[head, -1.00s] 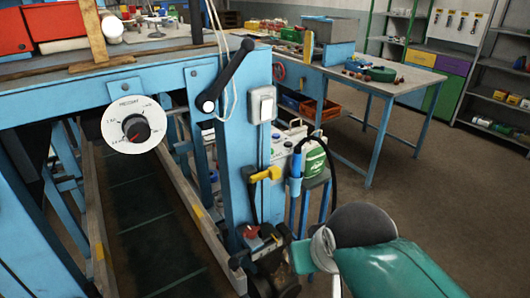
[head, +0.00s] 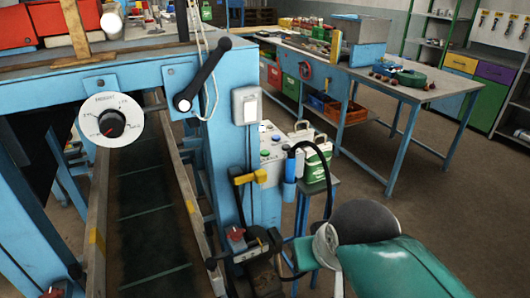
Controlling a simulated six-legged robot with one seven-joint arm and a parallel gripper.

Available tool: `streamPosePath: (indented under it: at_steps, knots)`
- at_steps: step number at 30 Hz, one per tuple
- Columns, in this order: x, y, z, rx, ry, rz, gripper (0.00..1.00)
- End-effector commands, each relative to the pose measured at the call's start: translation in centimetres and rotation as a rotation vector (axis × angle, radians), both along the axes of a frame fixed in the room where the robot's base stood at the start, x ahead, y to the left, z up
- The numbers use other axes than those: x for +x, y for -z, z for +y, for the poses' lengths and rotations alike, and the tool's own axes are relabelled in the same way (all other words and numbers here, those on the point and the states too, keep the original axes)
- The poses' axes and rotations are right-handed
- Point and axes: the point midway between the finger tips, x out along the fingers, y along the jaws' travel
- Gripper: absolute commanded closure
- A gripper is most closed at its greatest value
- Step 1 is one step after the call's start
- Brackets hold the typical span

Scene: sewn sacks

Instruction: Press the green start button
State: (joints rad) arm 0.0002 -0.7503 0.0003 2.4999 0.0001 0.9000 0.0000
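I cannot clearly make out a green start button. A light control box (head: 271,151) with small buttons stands behind the blue post, partly hidden by it. A blue button shows on it; the others are too small to tell apart. A round white dial (head: 111,120) with a dark knob is on the blue frame at left. My teal arm (head: 395,268) with its dark round joint is at the lower right. I cannot make out my gripper's fingers.
A black lever (head: 202,75) and a yellow handle (head: 250,176) stick out from the frame. A red-topped dark fitting (head: 237,234) is low on the post. A green-and-white container (head: 316,163) stands behind. A workbench (head: 420,85) is at back right; the floor there is clear.

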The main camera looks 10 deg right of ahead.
Motion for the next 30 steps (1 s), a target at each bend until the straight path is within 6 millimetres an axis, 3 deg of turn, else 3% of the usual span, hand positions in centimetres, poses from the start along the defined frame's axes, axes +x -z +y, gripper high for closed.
streamPosePath:
  at_steps: [10,16,30]
  knots:
    - [0.0,0.01,-0.01,0.0,0.0,0.0,0.65]
    - [0.0,0.01,-0.01,0.0,0.0,0.0,1.0]
    - [0.0,0.01,0.0,0.0,0.0,0.0,1.0]
